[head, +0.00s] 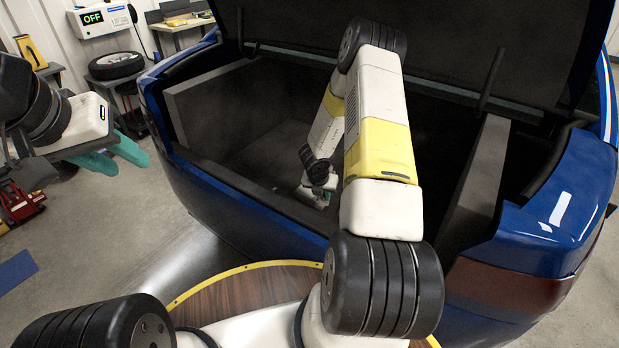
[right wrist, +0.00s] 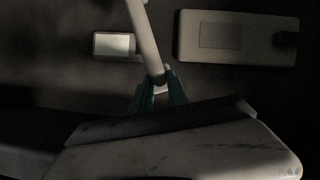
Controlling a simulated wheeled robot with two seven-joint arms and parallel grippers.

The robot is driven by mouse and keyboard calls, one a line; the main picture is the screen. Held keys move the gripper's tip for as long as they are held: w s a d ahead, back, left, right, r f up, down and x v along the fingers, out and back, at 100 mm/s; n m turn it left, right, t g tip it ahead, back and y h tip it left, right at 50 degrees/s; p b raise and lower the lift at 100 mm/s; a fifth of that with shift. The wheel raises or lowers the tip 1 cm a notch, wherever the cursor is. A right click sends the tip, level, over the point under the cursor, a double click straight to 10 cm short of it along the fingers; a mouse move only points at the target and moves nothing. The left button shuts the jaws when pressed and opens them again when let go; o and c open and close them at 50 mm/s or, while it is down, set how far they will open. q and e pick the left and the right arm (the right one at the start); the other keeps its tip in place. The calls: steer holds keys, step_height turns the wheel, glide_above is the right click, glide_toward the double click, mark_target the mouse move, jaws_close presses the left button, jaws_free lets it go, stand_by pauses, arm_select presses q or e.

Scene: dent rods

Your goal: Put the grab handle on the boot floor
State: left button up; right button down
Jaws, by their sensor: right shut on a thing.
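The boot floor (head: 280,155) is the dark surface inside the open blue car's boot. My right arm reaches down into the boot, and my right gripper (head: 318,198) is low inside it, mostly hidden by the arm. In the right wrist view the teal fingers of my right gripper (right wrist: 158,96) are shut on a pale bar, which looks like the grab handle (right wrist: 147,38). The bar runs up from between the fingers. The dim light does not show whether it touches the floor. My left gripper (head: 112,157) is empty outside the boot, its teal fingers apart.
In the right wrist view a pale flat panel (right wrist: 238,38) and a small bright rectangle (right wrist: 114,45) lie beyond the fingers. The boot has a grey left side wall (head: 215,105) and a blue rear edge. A wood-topped round surface (head: 245,290) stands in front of the car.

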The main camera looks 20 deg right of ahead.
steer(key=shift+s+d+f+m, duration=0.2)
steer(key=shift+s+d+m, duration=0.1)
steer(key=shift+d, duration=0.05)
steer(key=w+a+f, duration=0.2)
steer(key=f, duration=0.1)
steer(key=w+a+f, duration=0.1)
steer(key=w+f, duration=0.1)
steer(key=shift+a+f, duration=0.1)
steer(key=shift+f, duration=2.35)
steer(key=shift+f, duration=0.1)
steer(key=c, duration=1.3)
jaws_free()
